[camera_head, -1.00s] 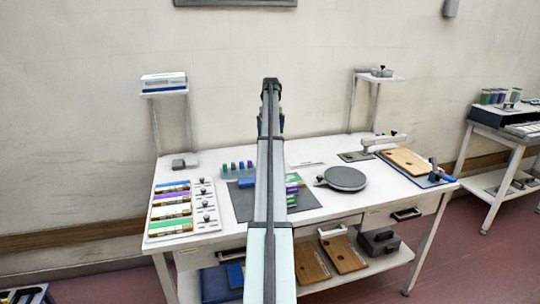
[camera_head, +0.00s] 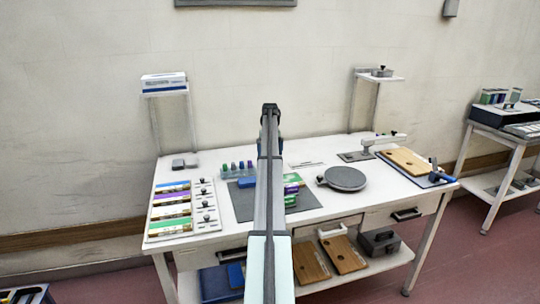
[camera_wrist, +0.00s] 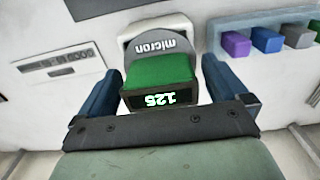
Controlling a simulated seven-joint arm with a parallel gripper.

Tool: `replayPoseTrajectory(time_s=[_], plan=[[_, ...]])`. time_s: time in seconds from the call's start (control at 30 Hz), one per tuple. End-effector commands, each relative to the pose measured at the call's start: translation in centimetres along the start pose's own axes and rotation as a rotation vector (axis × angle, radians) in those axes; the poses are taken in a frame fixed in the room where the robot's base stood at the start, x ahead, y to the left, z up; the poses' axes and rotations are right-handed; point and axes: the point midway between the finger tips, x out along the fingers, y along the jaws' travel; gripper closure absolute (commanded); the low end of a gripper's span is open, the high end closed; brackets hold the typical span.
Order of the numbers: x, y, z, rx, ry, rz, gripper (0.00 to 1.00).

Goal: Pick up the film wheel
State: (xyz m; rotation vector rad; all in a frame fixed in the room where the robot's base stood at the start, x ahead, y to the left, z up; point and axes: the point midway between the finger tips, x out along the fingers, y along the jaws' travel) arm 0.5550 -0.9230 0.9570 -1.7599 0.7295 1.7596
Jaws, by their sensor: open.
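In the wrist view, a green block (camera_wrist: 160,68) marked "125" stands upright against a rounded pale piece with a grey band (camera_wrist: 162,44) reading "micron". I take this to be the film wheel, but no full wheel shape shows. My gripper (camera_wrist: 158,84) is open, with one blue finger on each side of the green block. The right finger is close to it; contact cannot be told. In the head view my own arm hides the gripper and whatever is between its fingers.
A rack (camera_wrist: 228,28) of coloured blocks stands close on the right in the wrist view. On the white table (camera_head: 330,215) are a dark mat (camera_head: 243,208), a round grey disc (camera_head: 345,178), a sample tray (camera_head: 205,212) and a wooden board (camera_head: 405,162).

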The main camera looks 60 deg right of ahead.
Motion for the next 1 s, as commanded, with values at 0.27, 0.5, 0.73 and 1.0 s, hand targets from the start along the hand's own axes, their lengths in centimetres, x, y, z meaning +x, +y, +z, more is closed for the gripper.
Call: replayPoseTrajectory(time_s=[0.27,0.5,0.73,1.0], plan=[[0.17,0.01,0.00,0.000,0.000,0.000,0.05],[0.14,0.02,0.00,0.000,0.000,0.000,0.28],[0.09,0.01,-0.01,0.000,0.000,0.000,0.46],[-0.16,0.02,-0.03,0.000,0.001,0.000,0.46]])
